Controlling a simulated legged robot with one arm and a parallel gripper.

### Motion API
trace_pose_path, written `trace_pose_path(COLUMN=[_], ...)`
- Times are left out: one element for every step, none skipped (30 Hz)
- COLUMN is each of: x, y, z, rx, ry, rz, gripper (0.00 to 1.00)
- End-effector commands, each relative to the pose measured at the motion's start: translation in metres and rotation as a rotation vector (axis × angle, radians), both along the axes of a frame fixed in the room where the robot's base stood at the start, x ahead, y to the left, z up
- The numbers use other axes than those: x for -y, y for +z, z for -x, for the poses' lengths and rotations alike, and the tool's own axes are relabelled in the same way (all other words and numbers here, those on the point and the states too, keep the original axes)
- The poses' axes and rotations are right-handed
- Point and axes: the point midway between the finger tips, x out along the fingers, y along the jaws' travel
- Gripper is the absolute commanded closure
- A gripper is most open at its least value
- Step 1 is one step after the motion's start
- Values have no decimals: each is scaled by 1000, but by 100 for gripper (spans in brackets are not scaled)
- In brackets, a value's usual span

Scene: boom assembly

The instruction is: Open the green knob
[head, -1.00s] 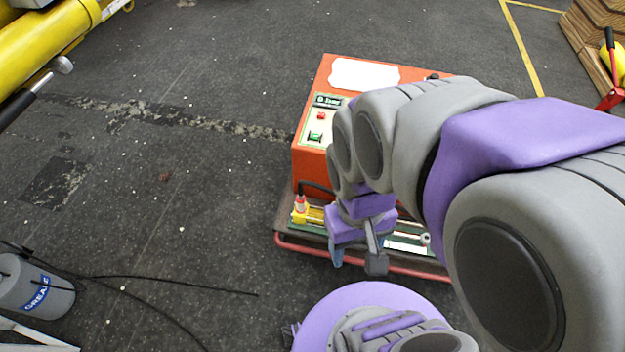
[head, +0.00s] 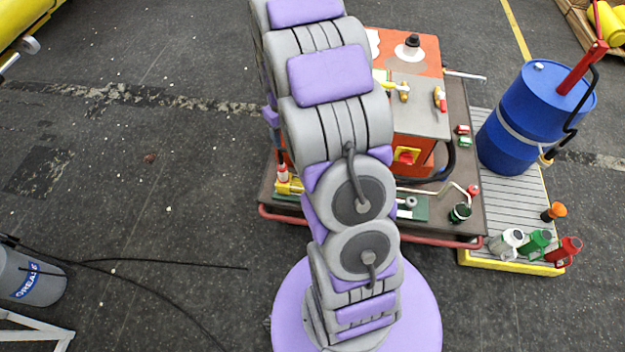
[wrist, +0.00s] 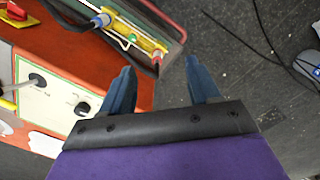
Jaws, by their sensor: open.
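In the wrist view, a small green part (wrist: 132,38), possibly the green knob, sits on a yellow fitting (wrist: 146,42) at the cart's edge. It is too small to tell its shape or setting. My gripper (wrist: 162,82) is open and empty, its two blue fingers apart below that fitting in the picture. A green round part (head: 460,212) and a green button (head: 465,141) also show on the cart's right side.
The orange machine (head: 425,52) stands on a cart with a red rail (head: 440,242). In the wrist view its panel with black knobs (wrist: 38,80) is left of the fingers. A blue drum (head: 530,115) and several small cans stand at right.

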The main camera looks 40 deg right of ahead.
Motion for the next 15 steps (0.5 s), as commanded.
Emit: trace_pose_path(x=[12,17,24,29,34,41,47,52,58,64,70,78,85,91,98], y=[-22,-33,-48,-58,-69,-84,-94,-106,-122,-133,-145,-160,-171,-182,-196], z=[-7,-10,-15,-19,-23,-27,-30,-32,-33,-35,-36,-38,-39,-39,-39], rx=[0,0,2,6,8,14,19,20,21,25,28,34,39,41,41], ry=[-6,-5,-6,-7,-7,-6,-7,-8,-9,-10,-10,-10,-11,-11,-12], rz=[0,1,3,7,9,11,15,15,16,17,19,20,21,19,16], gripper=[39,39,39,39,39,39,39,39,39,39,39,39,39,39,39])
